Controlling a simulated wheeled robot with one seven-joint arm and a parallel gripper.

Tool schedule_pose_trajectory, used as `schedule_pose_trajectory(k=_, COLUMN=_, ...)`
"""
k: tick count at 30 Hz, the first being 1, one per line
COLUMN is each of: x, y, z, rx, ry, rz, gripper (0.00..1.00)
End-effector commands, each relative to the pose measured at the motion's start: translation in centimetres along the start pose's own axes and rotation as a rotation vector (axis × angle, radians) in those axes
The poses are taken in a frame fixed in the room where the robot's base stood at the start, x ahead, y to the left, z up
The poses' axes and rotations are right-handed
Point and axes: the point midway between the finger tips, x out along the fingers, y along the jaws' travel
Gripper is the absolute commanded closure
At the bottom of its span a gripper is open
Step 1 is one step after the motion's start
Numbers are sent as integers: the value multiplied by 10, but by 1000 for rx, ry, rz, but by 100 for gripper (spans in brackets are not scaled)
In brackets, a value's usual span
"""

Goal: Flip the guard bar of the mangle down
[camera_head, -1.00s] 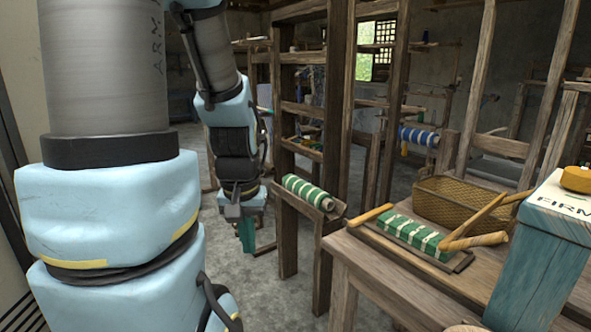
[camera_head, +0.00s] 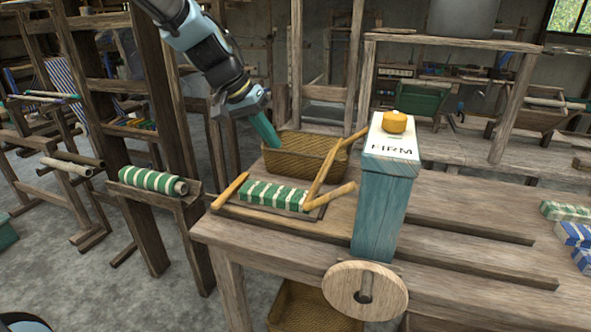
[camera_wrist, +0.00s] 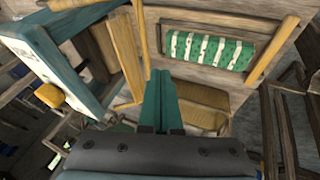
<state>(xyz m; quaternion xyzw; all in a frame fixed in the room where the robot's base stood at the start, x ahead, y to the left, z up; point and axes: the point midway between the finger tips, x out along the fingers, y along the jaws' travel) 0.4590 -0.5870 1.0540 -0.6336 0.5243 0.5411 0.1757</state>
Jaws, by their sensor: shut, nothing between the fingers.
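The mangle is a teal box (camera_head: 382,215) with a white top marked FIRM, a yellow knob (camera_head: 395,122) and a wooden wheel (camera_head: 364,290) in front. A yellow wooden bar (camera_head: 324,172), seemingly the guard bar, slants up beside the box, with a short piece at its top; it also shows in the wrist view (camera_wrist: 129,55). A green-and-white striped roll (camera_head: 273,196) lies on a board to its left, and in the wrist view (camera_wrist: 210,50). My gripper (camera_head: 274,142) is shut and empty, over the basket's left end, left of the raised bar; its teal fingers (camera_wrist: 158,92) are together.
A wicker basket (camera_head: 300,158) stands just behind the board. Another striped roll (camera_head: 152,180) rests on a ledge at left. The bench (camera_head: 460,215) is mostly clear right of the box.

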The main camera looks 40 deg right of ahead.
Motion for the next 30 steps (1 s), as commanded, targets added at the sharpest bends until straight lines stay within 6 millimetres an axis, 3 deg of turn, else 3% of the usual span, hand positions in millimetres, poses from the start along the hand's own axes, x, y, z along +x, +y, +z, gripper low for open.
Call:
schedule_pose_trajectory(k=15, x=94, y=-1, z=2, rx=-6, ry=-6, rz=-2, gripper=100)
schedule_pose_trajectory(k=21, x=113, y=19, z=6, rx=-4, ry=-4, rz=-3, gripper=100)
schedule_pose_trajectory(k=30, x=122, y=25, z=8, rx=-5, ry=-1, rz=-5, gripper=100)
